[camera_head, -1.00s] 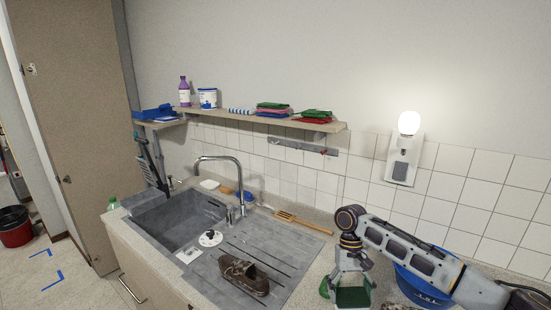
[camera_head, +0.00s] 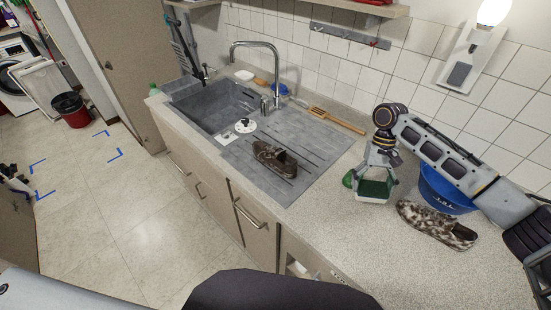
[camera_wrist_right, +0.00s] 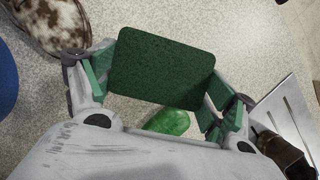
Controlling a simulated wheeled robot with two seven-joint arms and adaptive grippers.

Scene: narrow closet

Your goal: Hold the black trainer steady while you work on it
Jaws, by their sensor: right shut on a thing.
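No plainly black trainer shows. A dark brown shoe (camera_head: 275,160) lies on the grey draining board, and part of it shows at the right edge of the wrist view (camera_wrist_right: 285,150). A brown-and-white mottled shoe (camera_head: 437,226) lies on the counter, right of my right gripper; it also shows at top left of the wrist view (camera_wrist_right: 50,22). My right gripper (camera_head: 374,189) is shut on a dark green pad (camera_wrist_right: 160,66), over the counter between the two shoes. It touches neither shoe. My left gripper is not in view.
A bright green object (camera_wrist_right: 172,122) lies beside the held pad. A blue bowl (camera_head: 440,192) stands behind the mottled shoe. The sink (camera_head: 205,107), its tap (camera_head: 274,62) and a wooden brush (camera_head: 335,120) are to the left. The front of the counter is clear.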

